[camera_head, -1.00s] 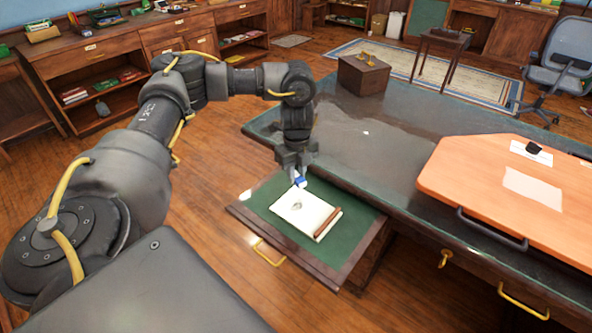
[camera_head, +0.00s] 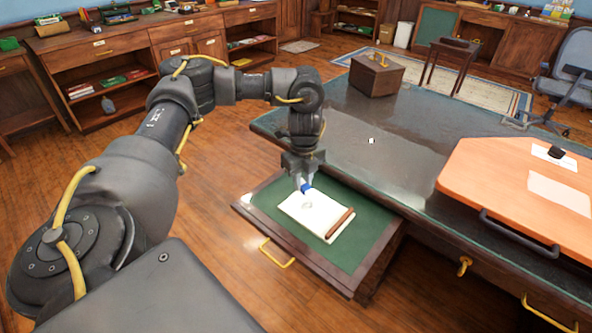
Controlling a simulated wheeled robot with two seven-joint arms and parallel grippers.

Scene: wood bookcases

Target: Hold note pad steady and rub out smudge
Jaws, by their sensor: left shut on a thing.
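The white note pad (camera_head: 300,223) lies in an open, green-lined drawer (camera_head: 271,198) at the desk's front. A small grey smudge (camera_head: 307,205) shows on its upper left part. A brown bar (camera_head: 340,222) lies along the pad's right side. My left gripper (camera_head: 303,178) points down over the pad's far left edge. It is shut on a small blue and white block (camera_head: 306,188), which looks like an eraser. The block is close to the pad; I cannot tell whether it touches. My right gripper is not in view.
The dark desk (camera_head: 350,130) extends behind the drawer. An orange board (camera_head: 485,180) with papers and a black handle covers its right part. A brown box (camera_head: 376,75) stands at the desk's far end. The middle of the desk is mostly clear.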

